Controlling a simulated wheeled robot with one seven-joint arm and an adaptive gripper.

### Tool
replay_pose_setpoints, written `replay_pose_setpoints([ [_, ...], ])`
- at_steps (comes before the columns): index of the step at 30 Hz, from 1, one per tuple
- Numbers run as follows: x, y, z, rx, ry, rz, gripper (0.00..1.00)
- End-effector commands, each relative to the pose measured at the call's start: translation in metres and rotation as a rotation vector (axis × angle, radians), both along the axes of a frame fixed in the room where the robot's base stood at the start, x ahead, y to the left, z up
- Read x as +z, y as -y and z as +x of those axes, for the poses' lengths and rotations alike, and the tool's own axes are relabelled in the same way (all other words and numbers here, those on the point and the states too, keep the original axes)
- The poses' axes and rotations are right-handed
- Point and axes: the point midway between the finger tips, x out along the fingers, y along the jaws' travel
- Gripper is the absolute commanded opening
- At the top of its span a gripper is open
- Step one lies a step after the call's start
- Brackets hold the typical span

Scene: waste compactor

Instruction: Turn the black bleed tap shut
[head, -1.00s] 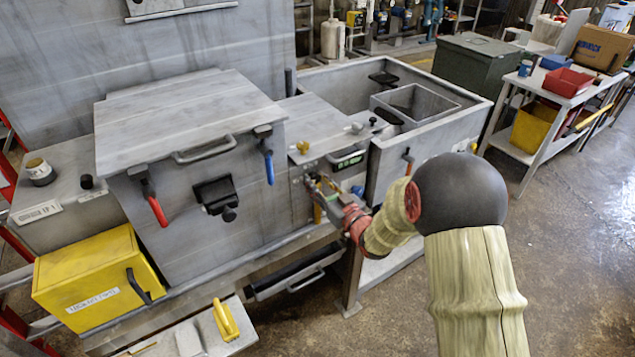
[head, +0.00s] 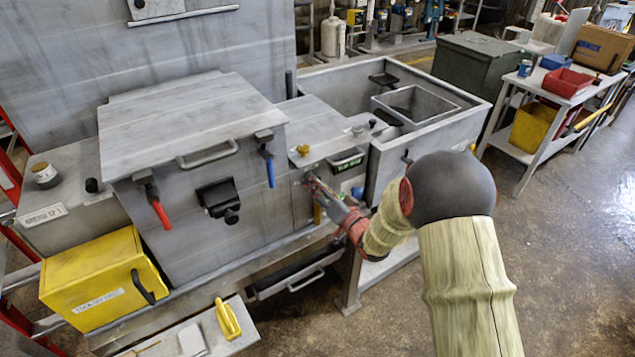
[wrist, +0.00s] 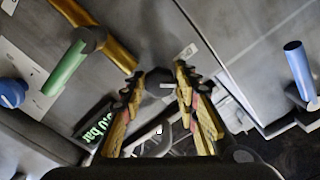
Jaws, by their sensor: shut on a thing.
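In the head view my gripper (head: 314,184) is at the front panel, right of the blue-handled lever. The tap is hidden there by my gripper and arm. How far the tap is turned cannot be told.
Close around my gripper in the wrist view are a green handle (wrist: 66,67), a blue handle (wrist: 299,70), a blue knob (wrist: 12,92) and a lit pressure display (wrist: 96,126). In the head view a red-handled lever (head: 160,213) and yellow box (head: 98,282) stand left. Floor at right is clear.

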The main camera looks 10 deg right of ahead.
Motion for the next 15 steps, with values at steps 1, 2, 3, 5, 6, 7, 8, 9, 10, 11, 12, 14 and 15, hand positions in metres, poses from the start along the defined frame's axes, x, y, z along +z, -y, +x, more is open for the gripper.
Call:
replay_pose_setpoints([
  [1, 0.001, 0.0001, -0.0001, -0.001, -0.016, 0.042, 0.05],
  [2, 0.0011, 0.0, 0.0, -0.001, -0.025, 0.07, 0.05],
  [3, 0.0011, 0.0, 0.0, -0.001, -0.037, 0.106, 0.05],
  [5, 0.0011, 0.0, 0.0, -0.001, -0.054, 0.159, 0.05],
  [6, 0.0011, -0.0001, 0.0, -0.001, -0.066, 0.196, 0.05],
  [7, 0.0011, 0.0, 0.0, -0.001, -0.075, 0.223, 0.05],
  [8, 0.0011, 0.0, 0.0, -0.002, -0.084, 0.249, 0.05],
  [9, 0.0012, -0.0002, 0.0, -0.001, -0.095, 0.286, 0.05],
  [10, 0.0014, -0.0002, 0.0001, -0.001, -0.103, 0.312, 0.05],
  [11, 0.0016, -0.0001, 0.0001, -0.001, -0.111, 0.338, 0.05],
  [12, 0.0019, -0.0001, 0.0001, -0.001, -0.123, 0.373, 0.05],
  [14, 0.0022, -0.0002, 0.0001, -0.001, -0.139, 0.424, 0.05],
  [15, 0.002, -0.0002, 0.0002, -0.001, -0.15, 0.456, 0.05],
])
